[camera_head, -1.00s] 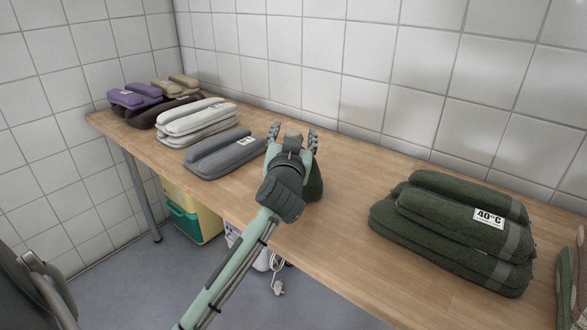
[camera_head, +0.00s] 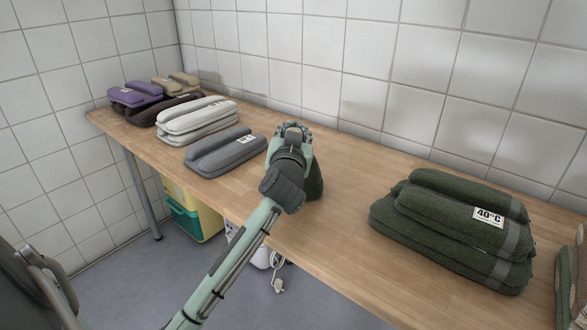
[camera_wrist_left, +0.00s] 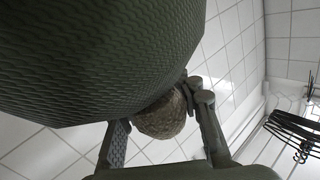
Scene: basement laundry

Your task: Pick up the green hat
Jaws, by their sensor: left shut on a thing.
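The green hat (camera_head: 315,182) stands on the wooden table, mostly hidden behind my left gripper (camera_head: 292,128) in the head view. In the left wrist view the hat's dark green ribbed knit (camera_wrist_left: 90,60) fills the upper left. A brownish round bobble (camera_wrist_left: 160,116) at the hat's end sits between the two fingers of my left gripper (camera_wrist_left: 158,112). The fingers are closed on it from both sides. I cannot tell whether the hat is clear of the table. My right gripper is not in view.
On the wooden table (camera_head: 335,240), a grey folded towel (camera_head: 222,154) lies left of the hat, with white (camera_head: 195,118), brown and purple (camera_head: 135,95) piles beyond. A dark green towel stack (camera_head: 455,230) is on the right. Tiled wall runs behind. Bare tabletop lies between hat and green stack.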

